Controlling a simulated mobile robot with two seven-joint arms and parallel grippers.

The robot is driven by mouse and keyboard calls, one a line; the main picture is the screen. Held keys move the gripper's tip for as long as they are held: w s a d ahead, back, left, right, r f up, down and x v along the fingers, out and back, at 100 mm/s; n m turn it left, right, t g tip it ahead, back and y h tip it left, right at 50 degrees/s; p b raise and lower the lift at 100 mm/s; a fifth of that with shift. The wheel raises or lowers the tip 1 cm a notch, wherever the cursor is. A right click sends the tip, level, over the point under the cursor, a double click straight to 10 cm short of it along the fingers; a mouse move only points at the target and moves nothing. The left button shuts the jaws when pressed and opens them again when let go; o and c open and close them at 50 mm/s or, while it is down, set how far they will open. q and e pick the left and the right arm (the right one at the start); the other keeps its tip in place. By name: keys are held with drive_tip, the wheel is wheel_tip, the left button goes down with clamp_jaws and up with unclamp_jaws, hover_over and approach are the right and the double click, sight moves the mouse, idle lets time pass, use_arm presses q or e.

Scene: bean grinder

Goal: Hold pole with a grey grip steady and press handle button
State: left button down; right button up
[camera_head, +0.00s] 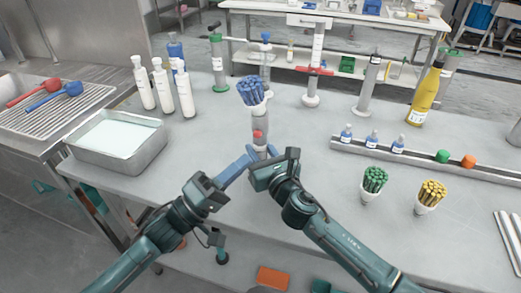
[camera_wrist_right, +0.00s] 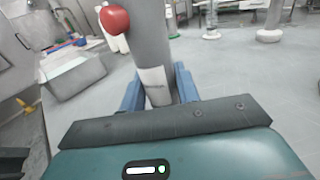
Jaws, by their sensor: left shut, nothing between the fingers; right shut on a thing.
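The grey pole (camera_head: 259,118) stands upright near the middle of the table in the head view, with a bundle of blue sticks at its top. A red button (camera_head: 258,136) is on its side, low down. In the right wrist view the pole (camera_wrist_right: 153,45) rises between the blue fingers, with the red button (camera_wrist_right: 114,19) above them at the left. My right gripper (camera_head: 263,152) is shut on the pole below the button. My left gripper (camera_head: 249,153) is shut and empty, its fingertips close to the pole just below the button. Whether they touch it is unclear.
White bottles (camera_head: 162,85) stand at the left behind a metal tray (camera_head: 84,163). Cups of green sticks (camera_head: 371,184) and yellow sticks (camera_head: 429,197) stand at the right, before a rail of small bottles (camera_head: 430,163).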

drive_tip(key=o, duration=1.1)
drive_tip(key=shift+o, duration=0.2)
drive_tip(key=shift+s, duration=0.15)
